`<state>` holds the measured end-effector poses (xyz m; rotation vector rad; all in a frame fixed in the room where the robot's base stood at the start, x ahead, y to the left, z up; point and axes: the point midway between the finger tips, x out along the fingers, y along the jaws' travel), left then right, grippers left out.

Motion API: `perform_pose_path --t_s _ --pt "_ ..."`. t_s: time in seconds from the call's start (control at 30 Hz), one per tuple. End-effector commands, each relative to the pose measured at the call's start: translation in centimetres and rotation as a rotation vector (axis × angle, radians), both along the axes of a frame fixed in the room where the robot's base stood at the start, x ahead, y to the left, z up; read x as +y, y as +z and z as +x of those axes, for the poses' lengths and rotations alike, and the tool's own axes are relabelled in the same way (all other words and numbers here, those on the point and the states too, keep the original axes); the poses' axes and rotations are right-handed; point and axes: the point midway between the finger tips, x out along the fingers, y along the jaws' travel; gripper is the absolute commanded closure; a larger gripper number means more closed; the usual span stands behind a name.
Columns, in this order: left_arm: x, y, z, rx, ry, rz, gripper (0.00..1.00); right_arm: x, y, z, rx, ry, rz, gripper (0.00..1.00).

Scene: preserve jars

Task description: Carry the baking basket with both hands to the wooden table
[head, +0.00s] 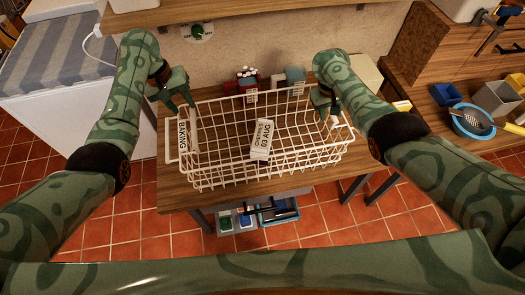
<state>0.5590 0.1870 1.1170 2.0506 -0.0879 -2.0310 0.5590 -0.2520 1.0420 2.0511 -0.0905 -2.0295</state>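The baking basket (215,165) is a white wire basket with a BAKING label on its left end, seen over the wooden table (178,190). I cannot tell whether its base touches the tabletop. A small white carton with dark print (262,140) stands tilted inside it. My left gripper (182,101) is at the basket's far left corner, its fingers close to the rim. My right gripper (333,115) is at the right end, its fingers at the rim. The fingertips are small and partly hidden by wire, so I cannot tell whether either grips it.
Behind the basket, a red container (247,78) and a blue-grey box (290,78) stand against the wall. A shelf (250,12) hangs above. A white chest with a striped cloth (50,60) is left. A counter with a blue bowl (470,122) is right. Bins sit below the table.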

Motion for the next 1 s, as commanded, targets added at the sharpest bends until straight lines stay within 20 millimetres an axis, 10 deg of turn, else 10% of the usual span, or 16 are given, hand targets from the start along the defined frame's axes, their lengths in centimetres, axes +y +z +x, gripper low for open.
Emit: perform_pose_path --t_s 0.47,1.0 --pt "0.9 3.9 0.0 0.001 0.000 0.002 0.62 0.6 1.7 0.0 -0.003 0.002 0.003 0.62" --pt "0.9 3.8 0.0 0.001 0.000 0.002 0.62 2.7 11.4 -0.3 -0.002 -0.001 0.002 0.62"
